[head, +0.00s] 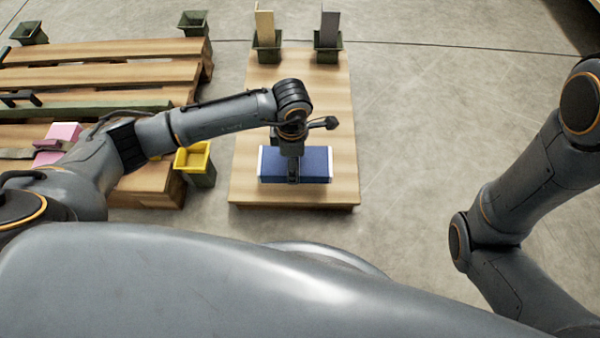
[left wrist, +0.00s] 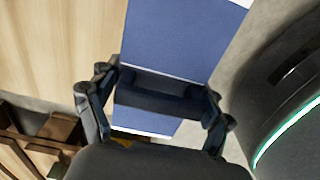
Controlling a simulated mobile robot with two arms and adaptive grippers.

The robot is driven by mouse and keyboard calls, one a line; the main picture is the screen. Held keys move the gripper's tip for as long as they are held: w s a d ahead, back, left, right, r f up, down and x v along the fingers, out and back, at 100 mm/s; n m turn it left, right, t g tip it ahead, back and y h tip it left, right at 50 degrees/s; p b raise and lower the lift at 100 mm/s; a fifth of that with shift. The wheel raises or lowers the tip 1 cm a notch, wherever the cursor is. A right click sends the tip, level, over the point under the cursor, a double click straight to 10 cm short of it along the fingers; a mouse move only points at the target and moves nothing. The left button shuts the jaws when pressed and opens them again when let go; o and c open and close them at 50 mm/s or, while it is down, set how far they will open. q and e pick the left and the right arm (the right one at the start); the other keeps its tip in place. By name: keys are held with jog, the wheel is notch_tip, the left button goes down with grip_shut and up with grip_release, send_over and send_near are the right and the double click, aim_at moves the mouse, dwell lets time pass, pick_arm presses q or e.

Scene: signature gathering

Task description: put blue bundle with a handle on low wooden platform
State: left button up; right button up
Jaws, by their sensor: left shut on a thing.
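The blue bundle with a handle (head: 315,164) has pale ends and lies level over the near end of the low wooden platform (head: 332,92). My left gripper (head: 293,172) points down on the middle of the bundle and is shut on its handle. In the left wrist view, the fingers sit at both sides of the dark handle, with the blue bundle (left wrist: 182,38) beneath and the platform (left wrist: 55,50) to the left. I cannot tell whether the bundle touches the platform. My right gripper is out of view; only its arm shows.
Two dark green bins (head: 267,50) (head: 328,52) holding upright boards stand at the platform's far end. A yellow bin (head: 194,158) stands to its left, beside wooden pallets (head: 110,75) with a pink bundle (head: 62,132). The concrete floor to the right is clear.

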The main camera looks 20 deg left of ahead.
aim_at(300, 168)
pick_arm(q)
jog(key=shift+w+d+f+b, duration=0.25)
jog(key=shift+w+d+f, duration=0.05)
jog(key=shift+f, duration=0.15)
jog(key=shift+w+d+f+b, duration=0.2)
jog(key=shift+w+d+f, duration=0.05)
jog(key=shift+f, duration=0.2)
notch_tip(300, 168, down, 4)
jog(key=shift+w+d+r+b, duration=0.15)
jog(key=shift+r+b, duration=0.05)
jog(key=shift+b, duration=1)
jog(key=shift+r, duration=0.1)
jog(key=o, duration=1.4)
jog(key=shift+c, duration=0.2)
